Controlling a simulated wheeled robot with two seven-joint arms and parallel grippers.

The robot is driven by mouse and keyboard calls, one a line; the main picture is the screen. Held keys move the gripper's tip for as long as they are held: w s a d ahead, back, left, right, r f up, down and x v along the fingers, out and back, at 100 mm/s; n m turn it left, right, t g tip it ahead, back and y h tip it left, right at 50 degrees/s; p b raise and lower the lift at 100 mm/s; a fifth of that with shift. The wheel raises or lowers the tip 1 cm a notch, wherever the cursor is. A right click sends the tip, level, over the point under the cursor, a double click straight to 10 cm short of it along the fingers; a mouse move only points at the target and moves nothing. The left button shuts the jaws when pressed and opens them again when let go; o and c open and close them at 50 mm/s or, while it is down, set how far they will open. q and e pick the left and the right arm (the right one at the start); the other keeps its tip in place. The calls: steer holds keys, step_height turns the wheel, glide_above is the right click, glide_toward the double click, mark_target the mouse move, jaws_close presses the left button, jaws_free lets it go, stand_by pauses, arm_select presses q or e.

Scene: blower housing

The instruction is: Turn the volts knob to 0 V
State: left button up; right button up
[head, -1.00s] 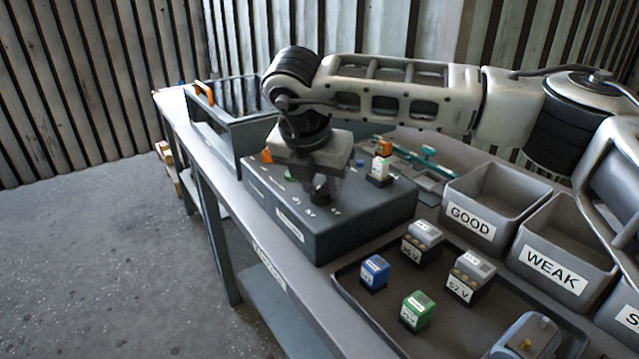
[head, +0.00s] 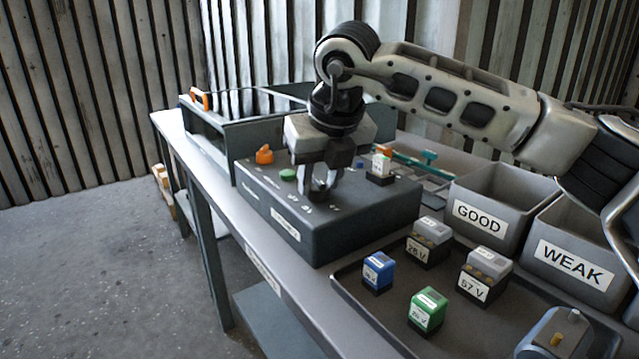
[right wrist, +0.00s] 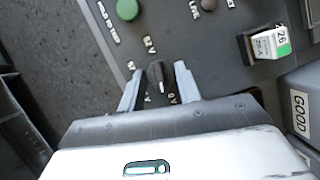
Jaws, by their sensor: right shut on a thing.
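The tester box (head: 350,232) is a dark box with a labelled top, standing on the bench. My right gripper (head: 319,190) points down at its top, with its fingers on either side of a small dark knob. In the right wrist view the knob (right wrist: 156,76) sits between the two fingertips (right wrist: 159,78). A white pointer line on it faces toward the gripper's palm. My left gripper is not in view.
On the box are a green button (head: 288,174), an orange knob (head: 264,154) and a socketed cell (head: 381,164). A black tray (head: 350,285) holds several cells. GOOD (head: 480,217) and WEAK (head: 572,258) bins stand right; an open crate (head: 212,128) stands behind.

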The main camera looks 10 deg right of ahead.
steer(key=shift+n+g+y, duration=0.3)
steer(key=shift+n+y, duration=0.1)
steer(key=shift+n, duration=0.7)
steer(key=o, duration=1)
steer(key=shift+c, duration=0.2)
steer(key=v, duration=1.6)
steer(key=shift+d+p, duration=0.15)
steer(key=shift+p, duration=0.3)
